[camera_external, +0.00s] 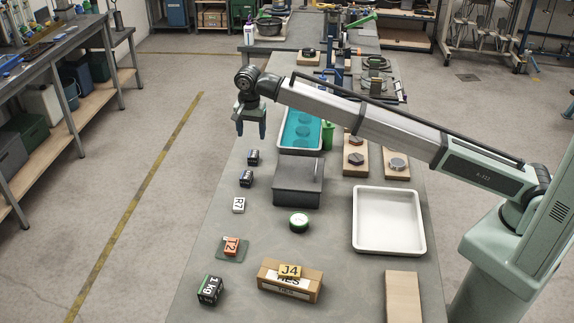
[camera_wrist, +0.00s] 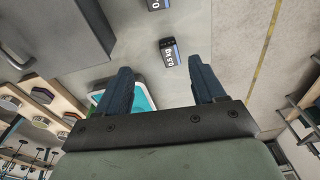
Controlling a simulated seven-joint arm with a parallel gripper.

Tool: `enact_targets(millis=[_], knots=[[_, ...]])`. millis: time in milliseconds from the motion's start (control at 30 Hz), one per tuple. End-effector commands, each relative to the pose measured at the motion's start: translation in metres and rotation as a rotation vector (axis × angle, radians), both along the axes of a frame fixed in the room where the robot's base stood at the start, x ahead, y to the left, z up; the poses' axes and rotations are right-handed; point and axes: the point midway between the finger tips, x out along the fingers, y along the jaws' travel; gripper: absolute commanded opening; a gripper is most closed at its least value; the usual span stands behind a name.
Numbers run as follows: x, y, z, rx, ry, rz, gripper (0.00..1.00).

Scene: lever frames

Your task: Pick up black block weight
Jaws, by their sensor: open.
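Several black block weights stand on the grey table. A small one (camera_external: 253,157) is near the left edge, just below my gripper (camera_external: 251,129) in the external view. A second small one (camera_external: 246,178) is a little nearer the camera. A larger one marked "1 kg" (camera_external: 210,290) stands at the front left. In the wrist view a block marked "0.5 kg" (camera_wrist: 170,53) lies ahead of my open, empty fingers (camera_wrist: 160,66). Another block (camera_wrist: 157,5) is cut off at the top edge. My gripper points down above the table's left edge, apart from the blocks.
A teal-lined tray (camera_external: 285,143), a dark grey box (camera_external: 298,198) and a white tray (camera_external: 414,220) stand right of the blocks.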

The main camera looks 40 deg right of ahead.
Motion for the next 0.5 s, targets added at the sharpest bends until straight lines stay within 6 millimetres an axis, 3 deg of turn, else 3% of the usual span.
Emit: enact_targets(millis=[33, 100, 200, 500], knots=[[-0.010, 0.021, -0.003, 0.018, 0.026, 0.013, 0.69], [-0.022, 0.039, -0.007, 0.039, 0.057, 0.021, 0.69], [-0.032, 0.053, -0.010, 0.055, 0.081, 0.030, 0.69], [-0.035, 0.055, -0.035, 0.059, 0.090, 0.031, 0.69]])
